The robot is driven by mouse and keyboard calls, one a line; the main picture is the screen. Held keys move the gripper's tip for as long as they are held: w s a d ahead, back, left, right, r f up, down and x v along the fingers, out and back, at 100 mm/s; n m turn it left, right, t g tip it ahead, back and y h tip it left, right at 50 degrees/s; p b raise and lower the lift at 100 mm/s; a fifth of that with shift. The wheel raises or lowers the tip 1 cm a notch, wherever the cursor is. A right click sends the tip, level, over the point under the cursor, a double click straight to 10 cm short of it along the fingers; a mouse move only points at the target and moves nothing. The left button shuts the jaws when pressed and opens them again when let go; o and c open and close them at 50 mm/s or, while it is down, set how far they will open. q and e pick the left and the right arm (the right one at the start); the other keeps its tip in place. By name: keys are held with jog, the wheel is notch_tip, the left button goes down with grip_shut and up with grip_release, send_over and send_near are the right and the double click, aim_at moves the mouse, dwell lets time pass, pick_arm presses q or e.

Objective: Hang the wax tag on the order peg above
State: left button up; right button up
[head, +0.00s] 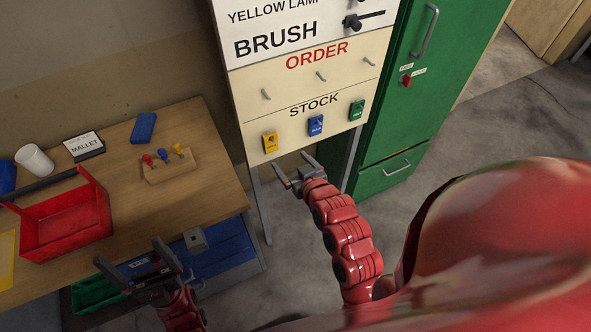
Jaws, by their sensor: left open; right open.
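A yellow tag (270,142), a blue tag (316,125) and a green tag (357,110) hang in the STOCK row of the board. Their lettering is too small to read, so I cannot tell which is the wax tag. Above them, the ORDER row has a left peg (266,95), a middle peg (320,76) and a right peg (369,61), all bare. My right gripper (291,163) is open and empty, just below the yellow tag and apart from it in the picture. My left gripper (134,257) is open and empty by the workbench's front edge.
The board (292,82) stands beside a green cabinet (420,90). The wooden workbench (212,182) holds a red bin (66,222), a white cup (34,160), a MALLET sign (84,146), a blue block (144,127) and a wooden rack (170,168) with coloured pegs. Blue drawers (222,248) sit below.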

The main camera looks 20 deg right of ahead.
jog(key=b, duration=0.9)
send_near(272, 140)
jog(key=w+f, duration=0.3)
jog(key=x, duration=0.2)
jog(key=r+p+x, duration=0.1)
jog(key=x, duration=0.2)
jog(key=shift+w, duration=0.2)
jog(key=shift+w+f+p, duration=0.15)
jog(key=shift+w+p, duration=0.15)
jog(key=shift+p, duration=0.05)
jog(key=shift+w+f, duration=0.35)
jog(key=shift+w, duration=0.15)
jog(key=c, duration=1.4)
jog(key=shift+r, duration=0.1)
jog(key=shift+r, duration=0.3)
jog(key=shift+s, duration=0.2)
